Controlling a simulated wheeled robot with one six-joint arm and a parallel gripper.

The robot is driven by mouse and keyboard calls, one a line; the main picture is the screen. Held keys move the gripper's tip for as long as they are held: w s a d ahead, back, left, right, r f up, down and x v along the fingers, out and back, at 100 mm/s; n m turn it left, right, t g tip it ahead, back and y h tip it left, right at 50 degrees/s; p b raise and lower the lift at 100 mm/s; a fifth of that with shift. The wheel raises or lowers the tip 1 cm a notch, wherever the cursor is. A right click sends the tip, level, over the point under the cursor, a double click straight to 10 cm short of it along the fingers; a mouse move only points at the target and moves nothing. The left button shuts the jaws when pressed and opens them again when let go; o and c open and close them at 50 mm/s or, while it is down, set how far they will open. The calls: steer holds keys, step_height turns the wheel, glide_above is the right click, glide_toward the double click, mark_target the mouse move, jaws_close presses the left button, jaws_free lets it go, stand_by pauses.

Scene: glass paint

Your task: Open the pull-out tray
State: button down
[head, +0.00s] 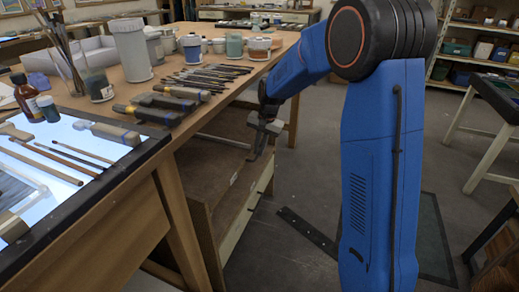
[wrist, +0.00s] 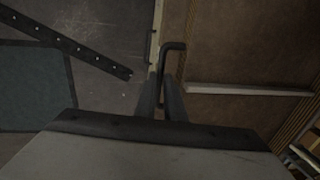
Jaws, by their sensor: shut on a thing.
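The pull-out tray (head: 215,172) is a brown wooden tray with a pale front, low under the workbench's right side. Its inside shows beyond the bench edge, so it stands at least partly out. In the wrist view its brown floor (wrist: 225,120) fills the right side. A dark bent handle (wrist: 173,46) rises at its front edge. My gripper (wrist: 161,100) has its two dark fingers closed around the handle's bar. In the head view my gripper (head: 257,150) is at the tray's front top edge, and the grip itself is too small to make out.
The workbench (head: 225,85) above holds jars, brushes and tools. A lit glass panel (head: 60,150) is at the left. A dark perforated strip (head: 305,232) and a dark mat (head: 432,235) lie on the grey floor. Open floor lies right of the tray.

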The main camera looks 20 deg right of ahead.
steer(key=s+d, duration=0.7)
steer(key=d, duration=0.3)
steer(key=s+d, duration=0.7)
steer(key=d, duration=0.3)
steer(key=shift+s, duration=0.25)
steer(key=c, duration=2.1)
jaws_free()
steer(key=shift+r, duration=0.1)
steer(key=d+r, duration=0.1)
steer(key=r, duration=0.4)
steer(key=s+r, duration=0.1)
steer(key=r, duration=0.5)
steer(key=s+d+r, duration=0.1)
steer(key=r, duration=0.5)
steer(key=shift+d, duration=0.3)
